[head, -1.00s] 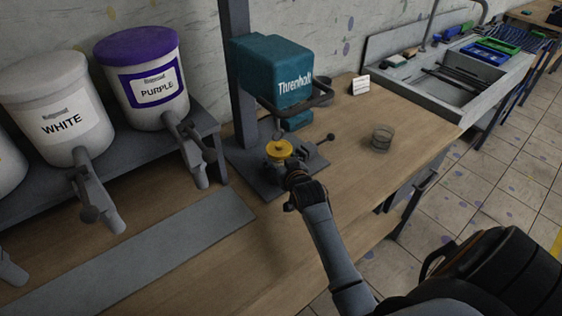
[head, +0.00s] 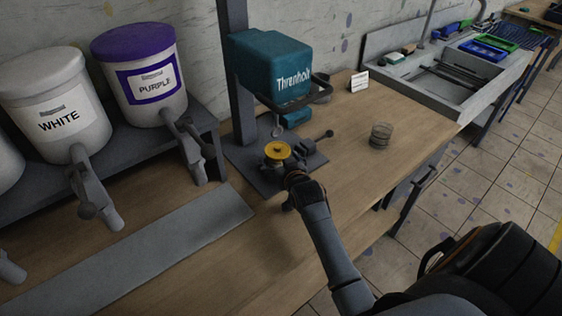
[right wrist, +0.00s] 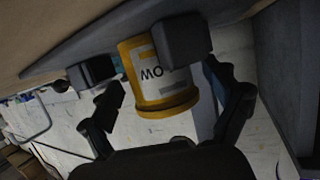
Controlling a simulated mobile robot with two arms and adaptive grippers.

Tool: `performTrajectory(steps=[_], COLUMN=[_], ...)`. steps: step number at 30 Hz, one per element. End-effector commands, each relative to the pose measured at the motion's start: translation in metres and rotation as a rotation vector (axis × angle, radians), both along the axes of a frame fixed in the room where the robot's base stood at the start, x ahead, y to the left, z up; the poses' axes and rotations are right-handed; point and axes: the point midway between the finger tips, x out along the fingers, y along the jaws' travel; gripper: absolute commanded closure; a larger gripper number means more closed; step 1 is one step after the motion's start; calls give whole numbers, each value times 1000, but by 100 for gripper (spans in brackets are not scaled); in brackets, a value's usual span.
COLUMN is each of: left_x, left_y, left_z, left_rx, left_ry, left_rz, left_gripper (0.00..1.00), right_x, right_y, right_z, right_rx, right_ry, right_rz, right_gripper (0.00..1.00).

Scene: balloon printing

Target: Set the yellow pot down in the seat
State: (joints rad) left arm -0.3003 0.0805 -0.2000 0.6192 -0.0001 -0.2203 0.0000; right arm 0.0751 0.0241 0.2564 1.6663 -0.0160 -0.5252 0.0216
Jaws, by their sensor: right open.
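The yellow pot (head: 277,151) is at the base plate of the teal machine, below its head; only its yellow top shows well in the head view. The seat under it is hidden. My right gripper (head: 287,172) is at the pot's near side. In the right wrist view the pot (right wrist: 150,86), with dark lettering on its wall, is between the two fingers of my right gripper (right wrist: 137,58). The fingers are open; whether either touches the pot I cannot tell. My left gripper is not in view.
The teal machine (head: 272,68) stands on a dark base plate (head: 247,168) with a lever at its right. White (head: 55,105) and purple-lidded (head: 141,75) tubs stand at left.

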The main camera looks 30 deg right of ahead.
Motion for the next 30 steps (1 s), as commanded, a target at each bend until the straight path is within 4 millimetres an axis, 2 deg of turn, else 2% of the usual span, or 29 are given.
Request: performTrajectory(steps=[5,21,25,30], left_x=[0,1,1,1], left_y=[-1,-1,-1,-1], left_z=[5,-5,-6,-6], left_rx=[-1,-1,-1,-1], left_ry=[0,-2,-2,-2], left_rz=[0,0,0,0], left_gripper=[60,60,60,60], right_x=[-2,-92,-103,-108], right_y=[1,25,28,30], right_z=[15,45,51,54], right_rx=[0,0,0,0], right_ry=[-2,0,-1,-2], right_rz=[0,-1,-1,0], right_gripper=[12,12,12,12])
